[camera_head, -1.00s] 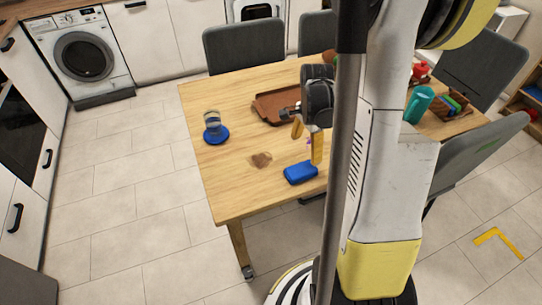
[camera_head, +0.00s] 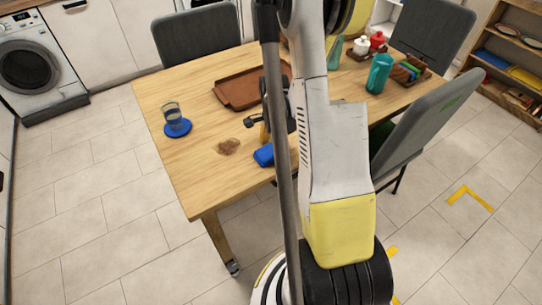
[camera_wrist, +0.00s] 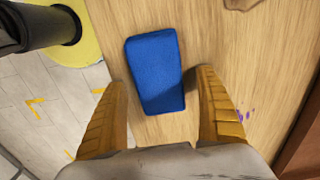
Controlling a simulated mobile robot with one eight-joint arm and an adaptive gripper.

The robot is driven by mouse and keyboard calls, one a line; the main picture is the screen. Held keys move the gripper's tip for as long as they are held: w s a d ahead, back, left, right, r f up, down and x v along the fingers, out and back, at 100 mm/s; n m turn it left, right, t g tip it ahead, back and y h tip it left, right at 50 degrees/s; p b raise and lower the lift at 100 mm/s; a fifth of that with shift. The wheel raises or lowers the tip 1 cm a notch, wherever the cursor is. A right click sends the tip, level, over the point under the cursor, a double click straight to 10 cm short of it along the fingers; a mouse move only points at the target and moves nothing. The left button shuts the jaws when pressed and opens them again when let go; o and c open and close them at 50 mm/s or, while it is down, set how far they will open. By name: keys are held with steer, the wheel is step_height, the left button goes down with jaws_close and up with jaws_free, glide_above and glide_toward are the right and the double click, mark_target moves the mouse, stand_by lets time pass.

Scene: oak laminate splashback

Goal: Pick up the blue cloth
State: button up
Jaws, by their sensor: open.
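The blue cloth (camera_wrist: 155,72) lies folded into a flat block on the wooden table, close to the table's edge. In the head view the cloth (camera_head: 263,155) is partly hidden behind my arm. My gripper (camera_wrist: 164,95) is open, with its two yellow fingers spread apart in the wrist view. The cloth lies ahead of the fingers and reaches into the gap between them. The right finger is close to the cloth's side; I cannot tell whether it touches. In the head view my gripper (camera_head: 265,132) is mostly hidden by my arm.
A brown stain (camera_head: 228,147) is on the table left of the cloth. A glass (camera_head: 171,111) stands on a blue coaster (camera_head: 178,128). A brown tray (camera_head: 238,93) lies farther back. A teal jug (camera_head: 379,74) and a grey chair (camera_head: 430,120) are at the right.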

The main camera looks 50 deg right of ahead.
mark_target(274, 149)
steer(key=shift+r, duration=0.1)
steer(key=shift+c, duration=0.2)
steer(key=c, duration=1.2)
step_height(274, 149, up, 5)
steer(key=p, duration=0.2)
steer(key=shift+f+p, duration=0.2)
steer(key=shift+p, duration=0.15)
steer(key=s+d+r+p, duration=0.1)
steer(key=s+d+r, duration=0.1)
steer(key=d, duration=0.1)
steer(key=s+d+r+p, duration=0.1)
steer(key=s+d+r, duration=0.1)
steer(key=d, duration=0.1)
steer(key=s+d+r+p, duration=0.1)
steer(key=s+d+r, duration=0.1)
steer(key=d, duration=0.2)
steer(key=shift+r+p, duration=0.2)
steer(key=shift+p, duration=0.15)
